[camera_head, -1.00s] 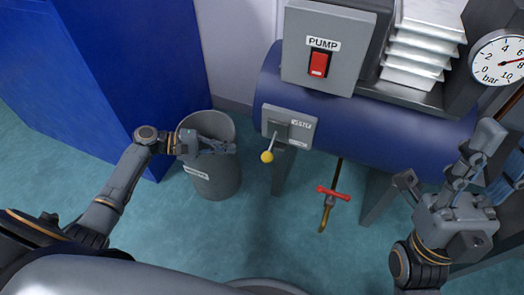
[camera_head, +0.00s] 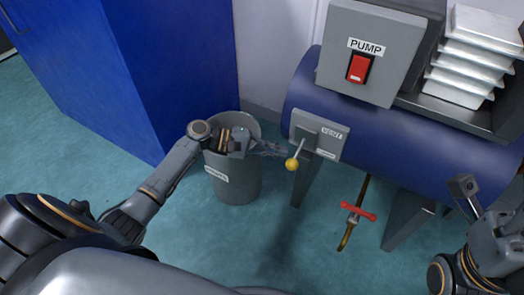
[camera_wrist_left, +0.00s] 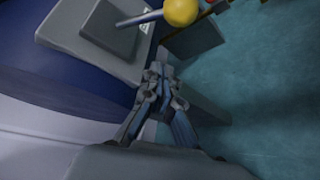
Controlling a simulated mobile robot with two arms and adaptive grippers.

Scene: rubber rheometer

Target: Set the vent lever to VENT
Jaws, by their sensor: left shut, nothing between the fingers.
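The vent lever (camera_head: 299,151) is a short rod with a yellow ball knob (camera_head: 292,164), on a grey plate (camera_head: 320,152) labelled VENT on the front of the blue tank. The rod points down and a little left. The plate (camera_wrist_left: 72,35) and yellow knob (camera_wrist_left: 181,11) also show in the left wrist view. My left gripper (camera_head: 283,152) is shut and empty, just left of the lever, with its tips close to the rod; contact cannot be told. In the left wrist view its fingertips (camera_wrist_left: 158,72) lie below the rod. My right gripper (camera_head: 482,205), cut by the right edge, has its fingers apart.
A grey bin (camera_head: 236,180) stands under my left forearm, beside a blue cabinet (camera_head: 160,70). The pump box (camera_head: 380,45) with a red switch sits above the lever. A red-handled valve (camera_head: 357,211) hangs below the blue tank (camera_head: 410,145). Metal trays (camera_head: 470,60) are stacked at upper right.

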